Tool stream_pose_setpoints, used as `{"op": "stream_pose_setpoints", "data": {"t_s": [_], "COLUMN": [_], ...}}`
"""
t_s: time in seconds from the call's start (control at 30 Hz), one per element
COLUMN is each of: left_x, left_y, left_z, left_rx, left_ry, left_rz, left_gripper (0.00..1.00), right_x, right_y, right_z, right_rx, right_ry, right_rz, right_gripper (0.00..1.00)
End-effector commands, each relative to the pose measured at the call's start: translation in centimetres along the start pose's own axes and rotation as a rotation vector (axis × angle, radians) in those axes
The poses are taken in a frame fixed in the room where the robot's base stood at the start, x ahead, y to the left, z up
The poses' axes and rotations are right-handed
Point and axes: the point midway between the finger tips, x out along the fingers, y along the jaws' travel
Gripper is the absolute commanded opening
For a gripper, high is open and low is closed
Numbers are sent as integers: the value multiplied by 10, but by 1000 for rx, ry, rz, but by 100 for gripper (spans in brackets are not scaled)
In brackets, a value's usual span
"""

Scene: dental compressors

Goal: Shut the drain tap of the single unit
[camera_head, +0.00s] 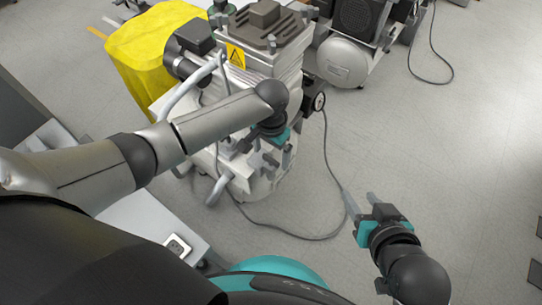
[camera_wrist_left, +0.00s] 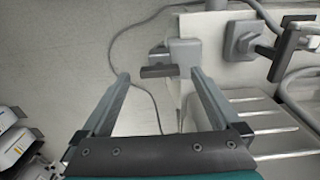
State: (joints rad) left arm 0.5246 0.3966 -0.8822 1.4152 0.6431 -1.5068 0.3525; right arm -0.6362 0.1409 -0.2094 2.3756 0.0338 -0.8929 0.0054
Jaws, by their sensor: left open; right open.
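The single unit (camera_head: 262,60), a pale compressor with a ribbed body and a yellow warning label, stands on the floor under my left arm. My left gripper (camera_head: 268,162) is open and points down at its near side, low by the white tank. In the left wrist view the open gripper (camera_wrist_left: 160,76) has a small grey fitting with a dark bar handle (camera_wrist_left: 158,71) just past and between its fingertips. This looks like the drain tap; no contact with the fingers shows. The tap is not clearly seen in the head view. My right gripper (camera_head: 358,206) is open and empty over the floor at right.
A yellow-covered object (camera_head: 148,52) stands beside the unit at left. Another compressor (camera_head: 345,62) stands behind at right. A dark cable (camera_head: 325,150) lies on the floor. In the left wrist view another grey fitting (camera_wrist_left: 241,40) sits right of the tap.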

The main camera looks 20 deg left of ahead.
Motion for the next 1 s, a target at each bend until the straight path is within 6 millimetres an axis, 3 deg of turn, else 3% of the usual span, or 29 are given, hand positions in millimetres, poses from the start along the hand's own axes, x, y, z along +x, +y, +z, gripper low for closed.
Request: {"op": "stream_pose_setpoints", "data": {"t_s": [0.3,0.77,1.0], "left_x": [13,14,14], "left_y": [0,0,0], "left_z": [0,0,0], "left_rx": [1,0,0], "left_ry": [1,1,1], "left_rz": [0,0,0], "left_gripper": [98,98,70], "right_x": [8,9,9], "right_y": [-14,-17,-17], "right_z": [-8,-12,-12], "right_rx": [9,12,12], "right_ry": [133,167,166], "right_rz": [-39,-47,-48], "right_gripper": [50,50,50]}}
